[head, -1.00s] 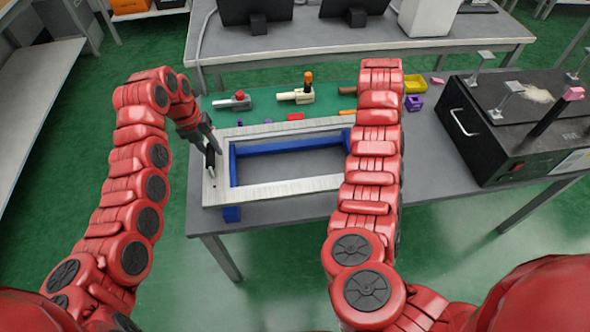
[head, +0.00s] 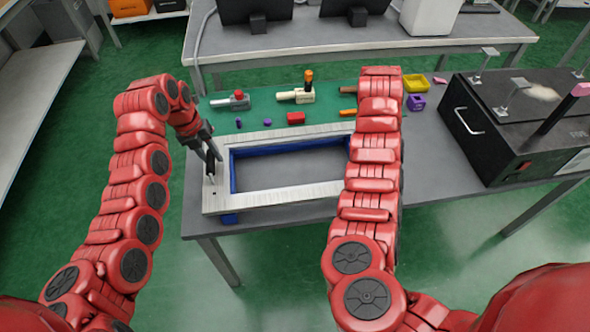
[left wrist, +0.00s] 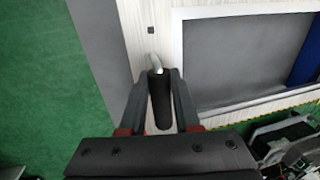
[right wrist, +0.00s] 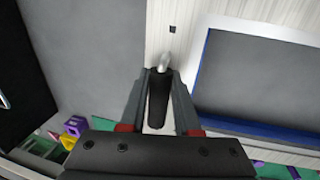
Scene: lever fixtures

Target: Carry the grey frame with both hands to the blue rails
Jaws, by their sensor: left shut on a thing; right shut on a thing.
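The grey frame (head: 285,195) is a pale rectangle, roughly level over the table. I cannot tell whether frame and rails touch. My left gripper (head: 211,165) is shut on a black upright handle on the frame's left side, seen close in the left wrist view (left wrist: 160,100). My right gripper (right wrist: 160,75) is shut on the matching handle on the right side; my right arm hides it in the head view.
A black box (head: 510,130) with a handle stands on the right of the table. Behind the frame, a green mat (head: 270,110) holds toggle clamps and small coloured blocks. Yellow and purple bins (head: 416,102) stand right of my right arm.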

